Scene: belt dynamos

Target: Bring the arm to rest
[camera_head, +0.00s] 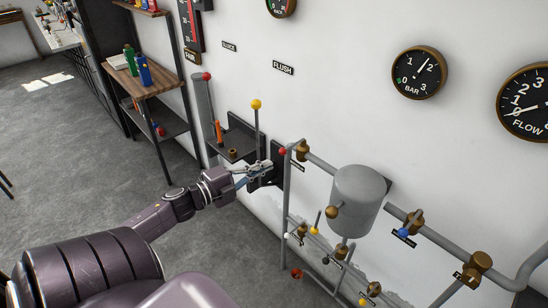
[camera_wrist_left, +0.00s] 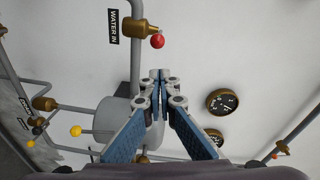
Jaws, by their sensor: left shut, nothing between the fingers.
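My left arm comes in from the lower left of the head view. Its gripper (camera_head: 262,170) is held up in front of the wall, beside the dark wall bracket and the upright grey pipe. In the left wrist view the two fingers of this gripper (camera_wrist_left: 160,78) are together at their tips, with nothing between them. They point toward the white wall and pipework, and I cannot tell whether they touch anything. My right gripper is in neither view.
A grey tank (camera_head: 358,200) with pipes and brass valves stands right of the gripper. A red-knobbed valve (camera_wrist_left: 157,41) shows near the fingertips in the wrist view. A wooden-topped shelf (camera_head: 150,82) stands at the left. Gauges (camera_head: 419,73) hang above. Grey floor (camera_head: 70,150) is open at left.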

